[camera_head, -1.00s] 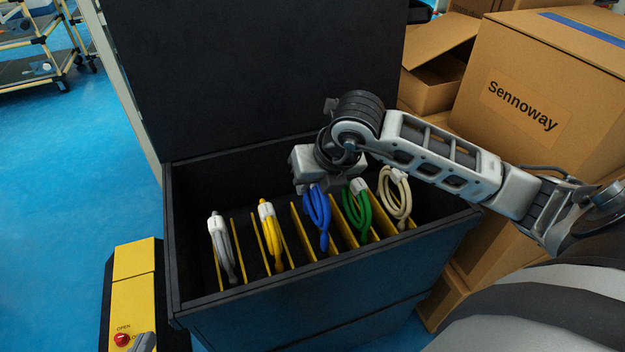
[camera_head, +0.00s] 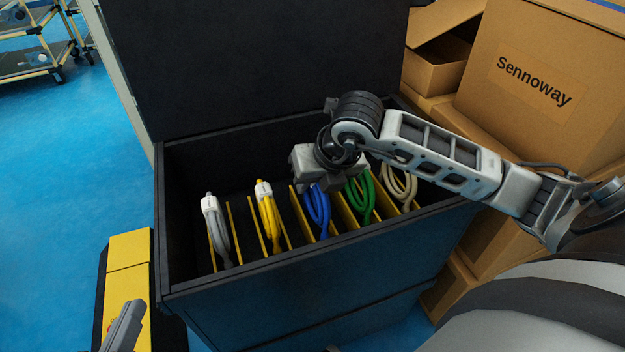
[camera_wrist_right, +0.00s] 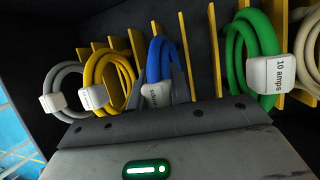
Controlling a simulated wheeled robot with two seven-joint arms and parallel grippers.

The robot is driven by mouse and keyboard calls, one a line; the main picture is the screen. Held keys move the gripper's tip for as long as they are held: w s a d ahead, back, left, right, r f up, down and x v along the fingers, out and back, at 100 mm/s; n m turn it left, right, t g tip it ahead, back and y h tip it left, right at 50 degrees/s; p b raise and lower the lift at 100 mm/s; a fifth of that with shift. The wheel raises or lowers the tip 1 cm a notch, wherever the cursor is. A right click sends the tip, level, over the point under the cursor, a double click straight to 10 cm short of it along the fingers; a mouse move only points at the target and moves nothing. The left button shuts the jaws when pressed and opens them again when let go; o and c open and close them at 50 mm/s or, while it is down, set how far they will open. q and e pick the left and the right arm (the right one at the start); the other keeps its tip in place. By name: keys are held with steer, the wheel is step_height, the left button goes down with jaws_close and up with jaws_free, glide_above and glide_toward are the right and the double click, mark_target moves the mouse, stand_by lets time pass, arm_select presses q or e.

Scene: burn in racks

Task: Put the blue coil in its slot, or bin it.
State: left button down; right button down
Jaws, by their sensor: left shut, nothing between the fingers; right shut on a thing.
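The blue coil (camera_head: 318,212) hangs below my right gripper (camera_head: 322,188), which is shut on it. In the right wrist view, the blue coil (camera_wrist_right: 158,62) stands upright between the dark fingers (camera_wrist_right: 165,85), its white tag turned and hard to read. It lies between two yellow dividers in the open dark bin (camera_head: 300,258), with a grey and a yellow coil to its left and a green and a cream coil to its right. Whether it touches the slot floor is hidden. My left gripper (camera_head: 124,326) is shut and empty at the lower left, outside the bin.
The grey coil (camera_head: 215,232), yellow coil (camera_head: 268,218), green coil (camera_head: 361,198) and cream coil (camera_head: 400,185) stand among yellow dividers. A yellow box (camera_head: 130,265) is left of the bin. Cardboard boxes (camera_head: 530,75) crowd the right.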

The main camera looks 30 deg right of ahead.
arm_select(q)
steer(key=shift+f+b, duration=0.35)
steer(key=shift+b, duration=0.05)
arm_select(e)
steer(key=shift+f, duration=0.35)
steer(key=c, duration=1.2)
jaws_free()
steer(key=shift+s+r, duration=0.1)
steer(key=shift+r, duration=0.15)
arm_select(q)
steer(key=p, duration=0.2)
steer(key=a+f+g+y+p, duration=0.1)
steer(key=p, duration=0.1)
steer(key=shift+s+a+f+m+p, duration=0.1)
steer(key=shift+s+f+m+p, duration=0.1)
steer(key=shift+f+m+p, duration=0.15)
arm_select(e)
steer(key=v, duration=1.5)
steer(key=shift+s+r, duration=0.1)
steer(key=shift+r, duration=0.15)
